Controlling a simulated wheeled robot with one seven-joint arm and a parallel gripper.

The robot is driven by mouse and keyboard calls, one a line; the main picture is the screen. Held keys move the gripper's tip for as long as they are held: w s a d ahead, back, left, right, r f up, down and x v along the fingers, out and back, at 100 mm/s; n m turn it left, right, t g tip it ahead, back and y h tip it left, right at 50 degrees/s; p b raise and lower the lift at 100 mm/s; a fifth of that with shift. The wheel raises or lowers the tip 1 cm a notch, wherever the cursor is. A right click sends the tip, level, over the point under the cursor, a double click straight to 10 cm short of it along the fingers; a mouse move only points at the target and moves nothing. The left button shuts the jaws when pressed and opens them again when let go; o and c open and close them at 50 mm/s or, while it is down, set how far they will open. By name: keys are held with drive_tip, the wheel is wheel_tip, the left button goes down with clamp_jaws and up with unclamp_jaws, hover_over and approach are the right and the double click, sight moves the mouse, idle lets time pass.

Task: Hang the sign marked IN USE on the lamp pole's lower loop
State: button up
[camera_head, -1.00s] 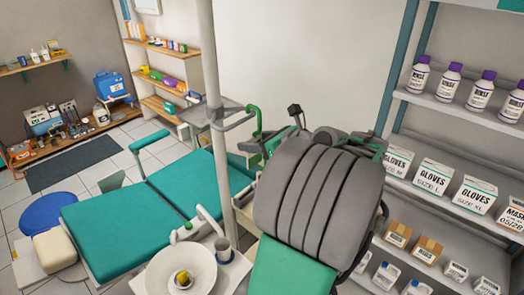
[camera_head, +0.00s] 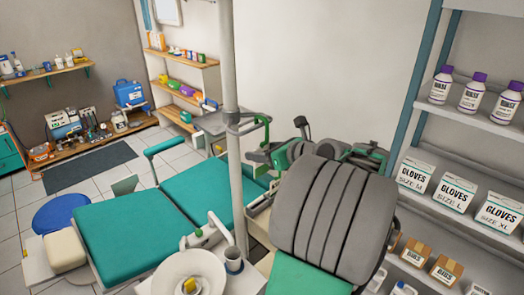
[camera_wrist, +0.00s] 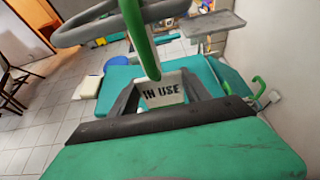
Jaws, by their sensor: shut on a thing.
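The white sign marked IN USE (camera_wrist: 163,90) is in the middle of the wrist view, between the dark fingers of my gripper (camera_wrist: 162,98), which is shut on it. A green curved rod (camera_wrist: 139,35), apparently the sign's hanger, rises from the sign and leaves the top of that view. A grey loop (camera_wrist: 80,35) lies close to the rod; I cannot tell whether the rod passes through it. In the head view the pale lamp pole (camera_head: 232,65) carries a grey loop (camera_head: 240,128), with the green rod (camera_head: 268,133) just right of the pole. The sign is hidden there.
The teal dental chair (camera_head: 130,235) stands beyond the pole. A white basin (camera_head: 188,268) and a cup (camera_head: 233,260) are near the pole's lower part. Shelves with glove boxes (camera_head: 458,190) stand at right. Open floor lies at left.

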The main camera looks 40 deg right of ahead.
drive_tip(key=o, duration=1.4)
drive_tip(key=shift+s, duration=0.1)
